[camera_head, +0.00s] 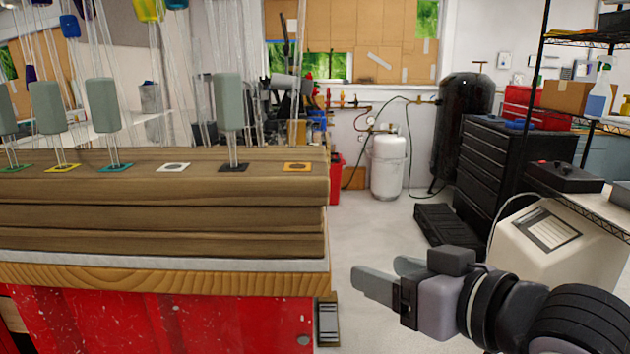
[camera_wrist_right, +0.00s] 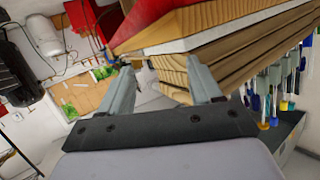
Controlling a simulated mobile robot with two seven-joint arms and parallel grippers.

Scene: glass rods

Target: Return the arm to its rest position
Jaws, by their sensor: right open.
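My right gripper (camera_head: 385,278) is open and empty in the head view. It is to the right of the wooden bench block and apart from it, over the floor. In the right wrist view its two fingers (camera_wrist_right: 163,85) are spread, with the bench corner behind them. My left gripper is not in view. Clear glass rods stand on the wooden block (camera_head: 160,215), several with grey-green handles such as this grey-green block (camera_head: 229,102). Coloured square markers lie at their feet, including an orange marker (camera_head: 297,167) and a white marker (camera_head: 173,167).
A red cabinet (camera_head: 170,325) is under the bench. Right of it are a black tool chest (camera_head: 500,165), a white gas cylinder (camera_head: 388,165), a black tank (camera_head: 465,120) and a cream-coloured machine (camera_head: 550,250). The floor (camera_head: 380,225) between bench and chest is mostly clear.

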